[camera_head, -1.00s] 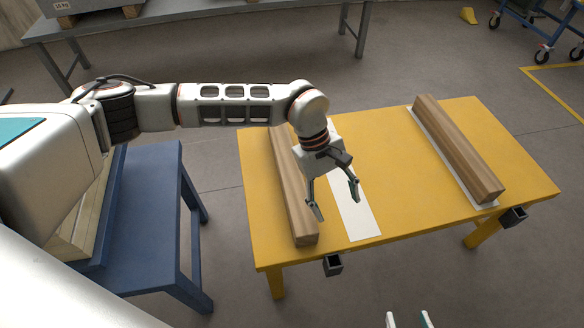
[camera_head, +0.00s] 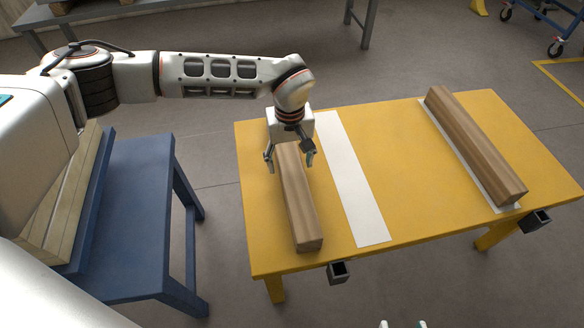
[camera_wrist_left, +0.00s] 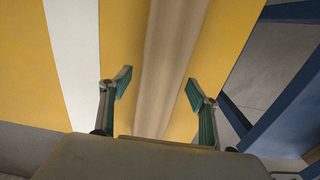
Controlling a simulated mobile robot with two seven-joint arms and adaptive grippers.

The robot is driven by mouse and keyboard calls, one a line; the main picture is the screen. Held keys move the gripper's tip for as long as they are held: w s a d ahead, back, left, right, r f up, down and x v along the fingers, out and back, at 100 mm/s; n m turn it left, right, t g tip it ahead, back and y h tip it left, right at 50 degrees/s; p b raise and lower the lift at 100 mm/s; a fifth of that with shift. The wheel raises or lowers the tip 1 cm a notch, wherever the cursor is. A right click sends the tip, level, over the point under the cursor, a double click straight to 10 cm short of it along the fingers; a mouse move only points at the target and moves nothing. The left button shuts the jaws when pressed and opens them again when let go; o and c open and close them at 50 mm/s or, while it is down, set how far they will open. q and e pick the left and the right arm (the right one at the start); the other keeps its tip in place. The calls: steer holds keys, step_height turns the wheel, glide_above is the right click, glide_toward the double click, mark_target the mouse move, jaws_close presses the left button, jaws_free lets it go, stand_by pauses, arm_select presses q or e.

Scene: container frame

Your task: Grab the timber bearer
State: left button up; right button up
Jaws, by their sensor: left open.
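One timber bearer (camera_head: 301,205) lies along the left side of the yellow table, beside a white strip. A second timber bearer (camera_head: 472,145) lies on another white strip at the right side. My left gripper (camera_head: 289,160) is open, pointing down over the far part of the left bearer, with one finger on each side of it. In the left wrist view the bearer (camera_wrist_left: 170,60) runs between the two open fingers (camera_wrist_left: 157,86), with no visible grip on it. Only two tips of my right gripper (camera_head: 402,324) show at the bottom edge, apart from each other.
The yellow table (camera_head: 410,150) has a bare white strip (camera_head: 352,180) next to the left bearer and clear room in the middle. A blue table (camera_head: 135,210) with stacked timber stands at the left. A grey table and a blue cart (camera_head: 545,20) stand behind.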

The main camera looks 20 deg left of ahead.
arm_select(q)
step_height(320, 180, down, 3)
steer(key=shift+s+f, duration=0.1)
steer(key=shift+f, duration=0.05)
steer(key=shift+r, duration=0.25)
steer(key=shift+c, duration=0.7)
jaws_close()
steer(key=shift+r, duration=0.1)
